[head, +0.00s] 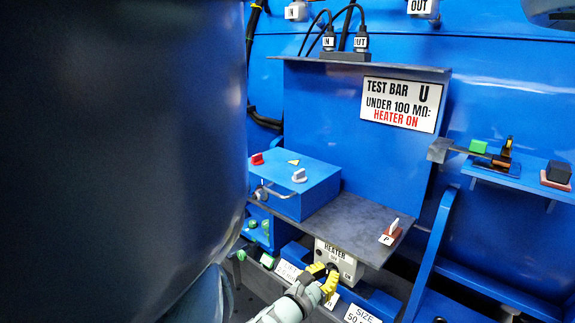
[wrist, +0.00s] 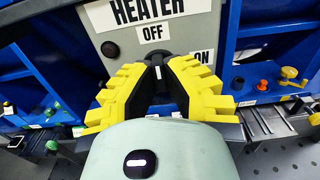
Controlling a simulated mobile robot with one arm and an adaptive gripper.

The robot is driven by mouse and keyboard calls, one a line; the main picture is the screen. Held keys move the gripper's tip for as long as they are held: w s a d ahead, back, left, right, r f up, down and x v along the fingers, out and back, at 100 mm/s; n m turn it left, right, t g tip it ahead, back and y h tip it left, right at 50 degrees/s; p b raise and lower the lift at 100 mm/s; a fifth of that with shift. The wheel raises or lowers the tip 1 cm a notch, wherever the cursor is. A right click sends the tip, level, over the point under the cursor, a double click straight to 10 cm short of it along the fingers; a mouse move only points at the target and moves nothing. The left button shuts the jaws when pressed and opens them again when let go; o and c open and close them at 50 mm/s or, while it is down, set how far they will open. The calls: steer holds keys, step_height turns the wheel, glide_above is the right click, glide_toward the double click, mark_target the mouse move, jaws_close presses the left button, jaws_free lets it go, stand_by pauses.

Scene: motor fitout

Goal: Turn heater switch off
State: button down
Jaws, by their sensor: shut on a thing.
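The heater switch box is a grey panel labelled HEATER (head: 348,262), under the front edge of the grey shelf in the head view. It fills the top of the wrist view (wrist: 203,30), with an OFF label (wrist: 152,33) above the knob and an ON label (wrist: 201,57) to its right. My gripper (head: 326,277) has yellow stepped fingers, seen close up in the wrist view (wrist: 159,70). They are shut on the black heater switch knob (wrist: 157,58). The fingers hide much of the knob, so I cannot tell clearly which label it points to.
A grey shelf (head: 350,222) juts out above the switch, with a blue box (head: 310,190) and a small P-marked switch (head: 390,233) on it. A sign (head: 399,103) reads "TEST BAR U UNDER 100 MΩ: HEATER ON". A large dark shape blocks the head view's left side.

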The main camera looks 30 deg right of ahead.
steer(key=shift+f+n, duration=0.1)
steer(key=shift+n, duration=0.2)
steer(key=c, duration=1)
jaws_free()
steer(key=shift+c, duration=0.2)
